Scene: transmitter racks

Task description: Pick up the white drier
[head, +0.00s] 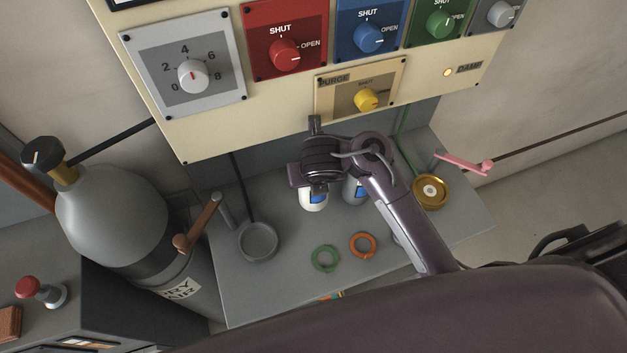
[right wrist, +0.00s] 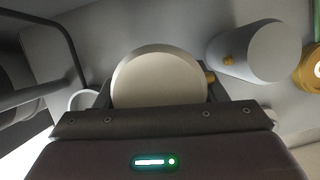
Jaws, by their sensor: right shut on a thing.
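The white drier (head: 313,204) is a pale cylinder with a blue patch, below my right gripper (head: 314,189) over the grey shelf. My right gripper hides its upper part in the head view. In the right wrist view the drier's round white end (right wrist: 158,80) sits between the two fingers, which are shut on it. I cannot tell whether its base touches the shelf. A second, grey drier (head: 353,191) with a blue patch stands just to its right, partly behind my arm. It also shows in the right wrist view (right wrist: 256,52). My left gripper is not in view.
The shelf (head: 285,285) holds a grey round cup (head: 258,241), a green ring (head: 325,258), an orange ring (head: 362,245) and a brass round part (head: 431,191). A cream knob panel (head: 215,135) overhangs behind. A grey gas cylinder (head: 115,215) stands left.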

